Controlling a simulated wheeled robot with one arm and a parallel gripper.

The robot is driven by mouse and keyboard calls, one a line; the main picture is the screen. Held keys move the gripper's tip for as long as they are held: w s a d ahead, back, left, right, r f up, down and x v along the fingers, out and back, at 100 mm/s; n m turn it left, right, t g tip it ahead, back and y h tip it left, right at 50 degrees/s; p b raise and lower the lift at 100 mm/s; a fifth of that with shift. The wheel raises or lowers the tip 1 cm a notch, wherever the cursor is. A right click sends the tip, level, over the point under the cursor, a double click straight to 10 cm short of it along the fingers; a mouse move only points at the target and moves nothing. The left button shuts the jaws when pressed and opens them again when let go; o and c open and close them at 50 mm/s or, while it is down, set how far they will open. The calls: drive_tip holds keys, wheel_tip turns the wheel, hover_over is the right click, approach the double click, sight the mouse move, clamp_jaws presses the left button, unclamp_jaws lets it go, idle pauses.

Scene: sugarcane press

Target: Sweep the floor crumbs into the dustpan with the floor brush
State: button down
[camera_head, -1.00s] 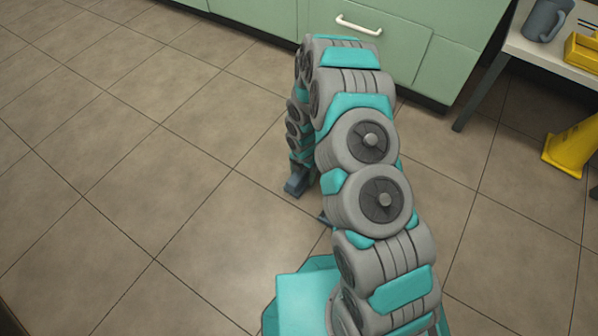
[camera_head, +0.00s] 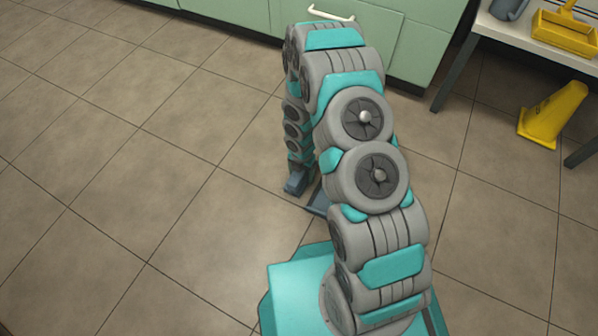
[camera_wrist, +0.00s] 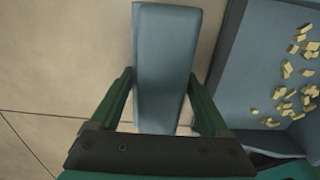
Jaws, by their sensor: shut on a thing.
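My gripper (camera_wrist: 160,88) is shut on the floor brush (camera_wrist: 166,45), a blue-grey block between its green fingers in the wrist view. The brush's bristles are hidden. The blue-grey dustpan (camera_wrist: 262,30) lies to the right of the brush, cut off by the picture's edge. Several small pale yellow crumbs (camera_wrist: 288,95) lie scattered on the dustpan's floor. In the head view the brush (camera_head: 296,182) shows low at the end of my arm, and a sliver of the dustpan (camera_head: 317,205) shows beside it. My arm hides the rest.
Green cabinets (camera_head: 425,35) stand at the back. A table (camera_head: 510,32) with a yellow container (camera_head: 565,35) is at the upper right. A yellow floor sign (camera_head: 553,115) stands beneath it. The tiled floor (camera_head: 120,130) on the left is clear.

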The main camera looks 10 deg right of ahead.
wheel_tip(320, 180, up, 10)
drive_tip(key=p, duration=0.7)
idle(0.6)
drive_tip(key=w+d+r+m+p, duration=0.1)
drive_tip(key=w+d+r+m, duration=0.1)
drive_tip(key=w+r+m, duration=0.4)
drive_tip(key=w+d+r+m+p, duration=0.1)
drive_tip(key=w+d+r+m, duration=0.1)
drive_tip(key=r+m, duration=0.7)
wheel_tip(320, 180, up, 19)
drive_tip(key=m, duration=1.3)
drive_tip(key=shift+p, duration=0.4)
